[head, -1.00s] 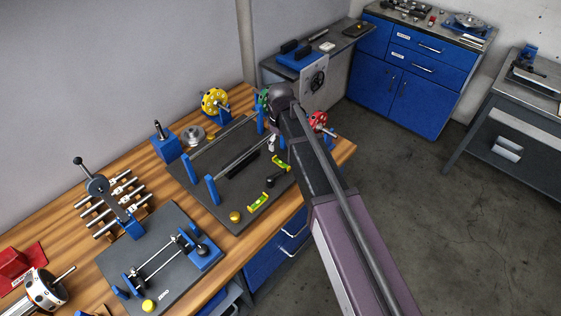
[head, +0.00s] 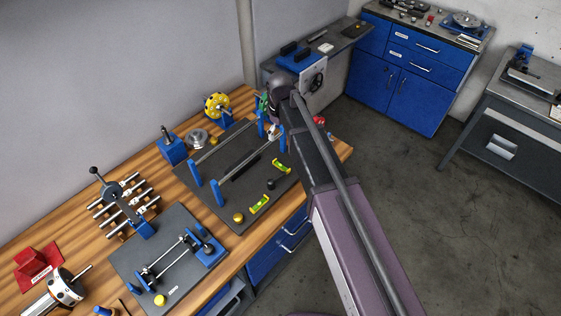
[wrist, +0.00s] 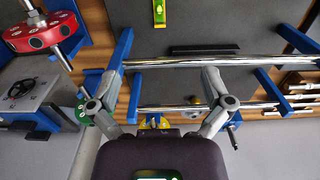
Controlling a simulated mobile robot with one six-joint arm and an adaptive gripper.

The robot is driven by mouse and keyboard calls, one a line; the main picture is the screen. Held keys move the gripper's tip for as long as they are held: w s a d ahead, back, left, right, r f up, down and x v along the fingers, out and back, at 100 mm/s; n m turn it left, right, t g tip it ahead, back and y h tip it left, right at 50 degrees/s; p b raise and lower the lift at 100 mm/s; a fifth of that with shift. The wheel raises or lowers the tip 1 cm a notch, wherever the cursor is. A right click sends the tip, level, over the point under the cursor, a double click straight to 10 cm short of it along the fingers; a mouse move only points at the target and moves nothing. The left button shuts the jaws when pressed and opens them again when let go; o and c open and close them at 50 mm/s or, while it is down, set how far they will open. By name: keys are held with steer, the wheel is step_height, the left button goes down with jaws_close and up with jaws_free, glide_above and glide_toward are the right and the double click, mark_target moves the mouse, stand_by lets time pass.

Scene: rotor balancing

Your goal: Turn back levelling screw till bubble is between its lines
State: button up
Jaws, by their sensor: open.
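My gripper (wrist: 160,82) is open and empty, its two grey fingers spread over the steel rails (wrist: 215,62) of the dark balancing plate. In the head view my gripper (head: 272,130) is at the plate's far right end, partly behind my arm. A yellow-green bubble level (head: 281,166) lies on the plate, and another level (head: 259,204) lies nearer the front edge. One level (wrist: 158,12) shows at the top of the wrist view. The bubbles are too small to read. A brass knob (head: 238,217) sits at the front corner. A yellow part (wrist: 153,122) shows beside my gripper's palm.
Blue posts (head: 217,193) hold the rails. A red rotor (wrist: 35,33) and a green part (wrist: 83,113) are left in the wrist view. A yellow rotor (head: 217,105) stands behind the plate. A second plate (head: 172,290) is at front left. The floor at right is clear.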

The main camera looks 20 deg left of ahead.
steer(key=shift+r+p, duration=0.55)
steer(key=shift+r, duration=0.25)
steer(key=s+d+f+m+b, duration=0.2)
steer(key=s+d+m, duration=0.1)
steer(key=d, duration=1)
steer(key=s+d+f+m+b, duration=0.3)
steer(key=d+m, duration=0.3)
steer(key=d, duration=0.8)
steer(key=s+d+f+m+b, duration=0.3)
steer(key=d+m, duration=0.1)
steer(key=d, duration=1)
steer(key=shift+m, duration=0.3)
steer(key=shift+f, duration=0.1)
